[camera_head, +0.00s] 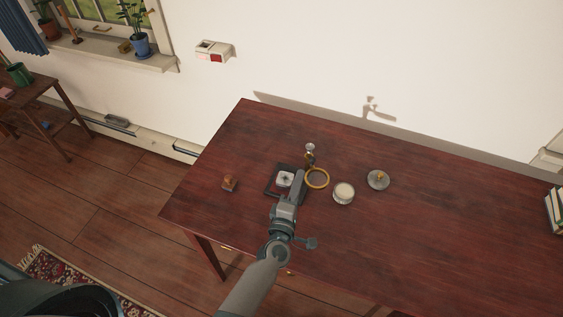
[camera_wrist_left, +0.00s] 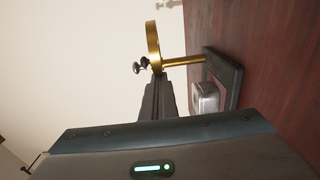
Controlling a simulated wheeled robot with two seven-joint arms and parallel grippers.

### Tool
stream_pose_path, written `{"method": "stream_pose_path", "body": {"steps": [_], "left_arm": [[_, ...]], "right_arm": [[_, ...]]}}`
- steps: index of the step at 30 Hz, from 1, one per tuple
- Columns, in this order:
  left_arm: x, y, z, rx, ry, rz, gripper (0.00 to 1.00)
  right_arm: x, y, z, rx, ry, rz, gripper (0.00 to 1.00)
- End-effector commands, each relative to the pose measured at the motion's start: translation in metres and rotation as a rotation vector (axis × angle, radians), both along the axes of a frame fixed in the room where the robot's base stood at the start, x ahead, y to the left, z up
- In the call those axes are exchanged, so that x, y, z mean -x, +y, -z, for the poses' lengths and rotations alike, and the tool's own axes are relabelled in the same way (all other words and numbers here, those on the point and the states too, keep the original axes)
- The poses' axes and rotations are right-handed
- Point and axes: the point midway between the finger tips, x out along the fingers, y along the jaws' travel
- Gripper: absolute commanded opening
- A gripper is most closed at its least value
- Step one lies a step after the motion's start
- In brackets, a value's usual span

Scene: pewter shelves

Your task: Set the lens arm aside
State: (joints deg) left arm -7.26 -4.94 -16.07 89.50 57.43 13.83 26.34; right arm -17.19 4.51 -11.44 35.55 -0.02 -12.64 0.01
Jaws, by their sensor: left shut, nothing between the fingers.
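The lens arm has a brass ring (camera_head: 317,178) on a jointed brass arm, beside a dark square base (camera_head: 271,190) that bears a small silver box (camera_head: 285,177). My left gripper (camera_head: 301,174) is shut and empty, just left of the ring. In the left wrist view my left gripper's fingers (camera_wrist_left: 157,92) point toward the brass ring (camera_wrist_left: 153,42). A brass post (camera_wrist_left: 185,61) joins the ring to the dark base (camera_wrist_left: 233,77), with the silver box (camera_wrist_left: 206,98) beside it. I cannot tell whether the fingers touch the lens arm. My right gripper is out of view.
On the dark red table (camera_head: 430,240) stand a round white-topped jar (camera_head: 344,192), a round grey dish-like object (camera_head: 378,180) and a small wooden stamp-like piece (camera_head: 230,183). Books (camera_head: 555,212) stand at the right edge. The table's right half is mostly clear.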

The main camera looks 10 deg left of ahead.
Motion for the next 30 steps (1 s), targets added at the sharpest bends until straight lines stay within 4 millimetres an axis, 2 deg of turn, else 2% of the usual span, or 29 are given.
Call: {"method": "stream_pose_path", "body": {"steps": [15, 30], "left_arm": [[-0.001, -0.028, 0.000, 0.004, 0.000, 0.005, 0.00], [-0.001, -0.031, 0.000, 0.003, 0.001, 0.007, 0.00]], "right_arm": [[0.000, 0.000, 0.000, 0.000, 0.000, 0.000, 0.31], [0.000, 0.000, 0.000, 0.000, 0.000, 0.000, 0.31]]}}
